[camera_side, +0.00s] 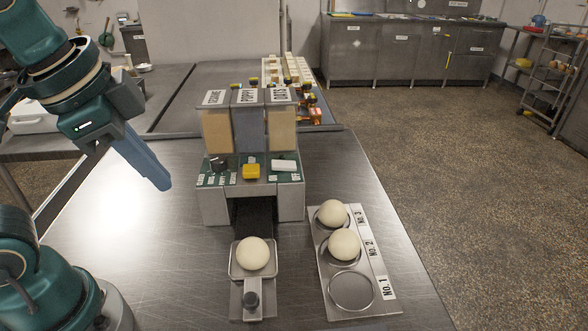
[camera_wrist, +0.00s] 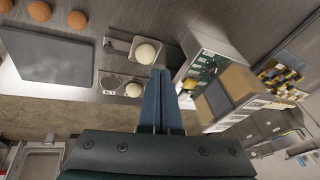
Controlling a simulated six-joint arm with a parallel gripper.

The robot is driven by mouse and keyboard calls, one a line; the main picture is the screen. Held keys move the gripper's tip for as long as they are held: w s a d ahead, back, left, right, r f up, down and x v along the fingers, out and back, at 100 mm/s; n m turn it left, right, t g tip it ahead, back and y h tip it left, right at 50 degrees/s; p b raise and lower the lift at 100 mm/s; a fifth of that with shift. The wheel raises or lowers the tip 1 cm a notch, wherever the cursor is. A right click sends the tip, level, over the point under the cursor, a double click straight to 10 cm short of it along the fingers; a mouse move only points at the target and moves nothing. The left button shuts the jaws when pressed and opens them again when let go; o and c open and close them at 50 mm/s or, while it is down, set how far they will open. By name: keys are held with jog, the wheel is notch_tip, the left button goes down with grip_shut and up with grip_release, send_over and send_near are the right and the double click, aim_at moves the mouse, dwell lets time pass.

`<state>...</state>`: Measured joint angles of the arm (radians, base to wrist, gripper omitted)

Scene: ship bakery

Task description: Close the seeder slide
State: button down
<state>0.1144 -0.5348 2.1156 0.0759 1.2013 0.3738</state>
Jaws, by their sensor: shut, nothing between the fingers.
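The seeder (camera_side: 292,190) stands on the steel table under hoppers labelled sesame, poppy and oats. Its slide (camera_side: 237,291) sticks out at the front, toward the camera, with a pale dough ball (camera_side: 253,253) on its square tray and a dark knob (camera_side: 251,300) at its near end. The slide also shows in the wrist view (camera_wrist: 115,44), with its dough ball (camera_wrist: 145,52). My gripper (camera_side: 160,183) is shut and empty, in the air left of the seeder and apart from the slide. In the wrist view its blue fingers (camera_wrist: 161,75) lie together.
A steel tray (camera_side: 368,247) right of the slide has rings marked No. 1, 2 and 3. Dough balls sit at No. 2 (camera_side: 344,244) and No. 3 (camera_side: 333,213); No. 1 is empty. The wrist view shows a dark slab (camera_wrist: 55,47) and brown balls (camera_wrist: 77,20). Tabletop left of the slide is clear.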

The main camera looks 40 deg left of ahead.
jog(key=w+d+r+m+g, duration=0.2)
jog(key=w+d+m, duration=0.1)
jog(key=d+m, duration=0.25)
jog(key=m+y, duration=0.1)
jog(key=m, duration=0.4)
send_over(257, 318)
jog(key=w+a, duration=0.1)
jog(key=w, duration=0.1)
jog(key=x, duration=0.2)
jog(key=s+d+f+m+g+y, duration=0.1)
jog(key=s+d+f+m, duration=0.2)
jog(key=d, duration=0.2)
jog(key=s+d+f+m+y, duration=0.1)
jog(key=s+d+f+m, duration=0.1)
jog(key=d+f, duration=0.25)
jog(key=x, duration=0.8)
jog(key=shift+a+f, duration=0.25)
jog(key=shift+f, duration=0.1)
jog(key=a, duration=0.2)
jog(key=shift+w+a+f, duration=0.2)
jog(key=shift+w+a, duration=0.15)
jog(key=shift+w, duration=0.05)
jog(key=shift+w+a+f, duration=0.1)
jog(key=shift+w+a, duration=0.05)
jog(key=shift+a, duration=0.35)
jog(key=w+a, duration=1.1)
jog(key=shift+w+a, duration=0.1)
jog(key=shift+w, duration=0.05)
